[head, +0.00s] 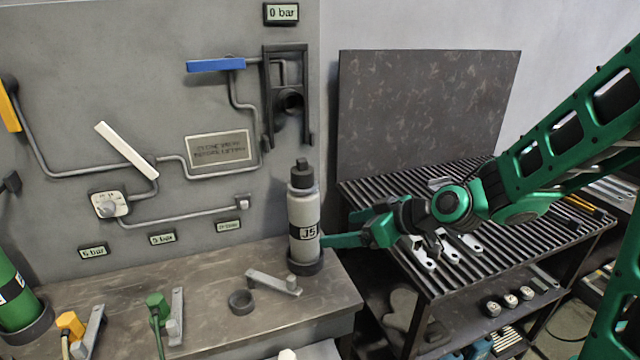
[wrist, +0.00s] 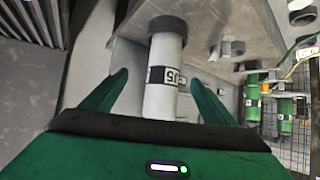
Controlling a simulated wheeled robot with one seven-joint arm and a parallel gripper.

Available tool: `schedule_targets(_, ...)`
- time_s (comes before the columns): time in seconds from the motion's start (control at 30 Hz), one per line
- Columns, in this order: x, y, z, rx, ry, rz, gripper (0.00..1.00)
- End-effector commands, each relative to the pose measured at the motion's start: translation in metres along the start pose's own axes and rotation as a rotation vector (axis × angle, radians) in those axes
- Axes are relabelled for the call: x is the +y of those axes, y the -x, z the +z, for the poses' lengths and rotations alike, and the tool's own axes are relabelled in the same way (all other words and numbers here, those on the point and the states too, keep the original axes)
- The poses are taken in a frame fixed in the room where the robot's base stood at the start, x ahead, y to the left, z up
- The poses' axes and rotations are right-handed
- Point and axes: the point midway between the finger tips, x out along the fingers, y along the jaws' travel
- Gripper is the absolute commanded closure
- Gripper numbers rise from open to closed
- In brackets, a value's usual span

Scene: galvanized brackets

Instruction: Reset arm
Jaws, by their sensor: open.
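My gripper (head: 330,241) is open and level at the right side of a grey bottle (head: 303,215) with a black cap and a J5 label. The bottle stands upright in a dark ring (head: 305,266) at the right end of the bench. In the wrist view, the bottle (wrist: 163,85) shows between the two spread fingers of my gripper (wrist: 158,80). I cannot tell whether either finger touches it. My arm comes in from the right above the slatted rack.
The bench (head: 215,325) also holds an empty dark ring (head: 241,301), a grey lever (head: 273,282) and a green cylinder (head: 14,285) at left. A wall panel with pipes and a blue handle (head: 216,65) rises behind. The slatted rack (head: 440,275) at right carries several metal brackets.

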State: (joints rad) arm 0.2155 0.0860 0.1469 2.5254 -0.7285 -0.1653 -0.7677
Motion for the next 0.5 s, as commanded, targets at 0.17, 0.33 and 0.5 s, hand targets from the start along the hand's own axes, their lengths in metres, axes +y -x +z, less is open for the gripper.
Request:
schedule_targets(0.17,0.032,0.059,0.062,-0.26,-0.131,0.117,0.2)
schedule_targets(0.33,0.054,0.148,0.126,-0.505,-0.387,0.293,0.2)
schedule_targets(0.5,0.045,0.244,0.177,-0.677,-0.722,0.477,0.2)
